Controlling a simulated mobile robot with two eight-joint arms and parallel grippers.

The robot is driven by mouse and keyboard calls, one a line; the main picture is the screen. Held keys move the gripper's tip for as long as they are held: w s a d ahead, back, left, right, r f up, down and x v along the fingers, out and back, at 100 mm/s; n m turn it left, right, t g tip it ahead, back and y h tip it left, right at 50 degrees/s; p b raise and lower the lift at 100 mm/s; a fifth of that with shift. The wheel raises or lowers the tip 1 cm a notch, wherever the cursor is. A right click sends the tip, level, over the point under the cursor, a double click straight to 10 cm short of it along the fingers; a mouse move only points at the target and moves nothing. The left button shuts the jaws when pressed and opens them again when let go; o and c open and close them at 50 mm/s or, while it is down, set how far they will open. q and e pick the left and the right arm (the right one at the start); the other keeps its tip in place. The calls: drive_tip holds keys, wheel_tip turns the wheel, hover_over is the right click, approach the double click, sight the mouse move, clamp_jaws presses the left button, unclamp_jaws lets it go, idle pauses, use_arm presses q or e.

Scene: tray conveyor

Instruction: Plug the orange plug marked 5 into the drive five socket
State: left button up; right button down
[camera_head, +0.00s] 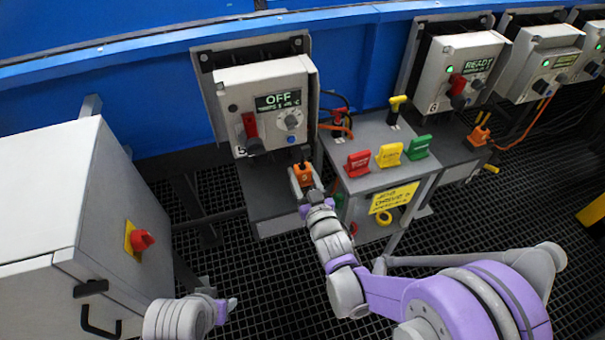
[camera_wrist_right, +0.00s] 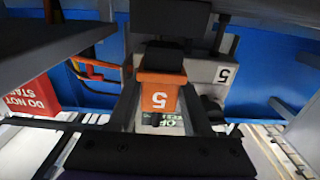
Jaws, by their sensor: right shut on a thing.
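The orange plug marked 5 (camera_head: 303,174) is upright between the fingers of my right gripper (camera_head: 308,192), just below and right of the front of the drive cabinet with the OFF display (camera_head: 265,106). In the right wrist view the plug (camera_wrist_right: 160,92) sits between the two fingers (camera_wrist_right: 160,115), with a black part at its end. I cannot tell whether the plug touches the socket, which is hidden. My left gripper (camera_head: 229,304) is low at the left, away from the plug; its jaws are too small to read.
A grey stand (camera_head: 372,137) right of my right gripper carries red (camera_head: 358,163), yellow (camera_head: 389,154) and green (camera_head: 418,147) tags and a yellow-handled tool (camera_head: 397,103). Another orange plug (camera_head: 479,135) sits further right. A white cabinet (camera_head: 80,190) stands at left.

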sight(305, 187)
drive_tip(key=shift+f, duration=0.15)
idle(0.8)
drive_tip(key=shift+f+b, duration=0.35)
drive_tip(key=shift+b, duration=0.1)
drive_tip(key=shift+f+b, duration=0.9)
drive_tip(key=shift+f, duration=0.2)
drive_tip(key=shift+c, duration=1.2)
unclamp_jaws()
drive_tip(key=v, duration=1)
drive_tip(key=shift+s+d, duration=0.15)
drive_tip(key=shift+s, duration=0.25)
drive_tip(key=shift+r, duration=0.1)
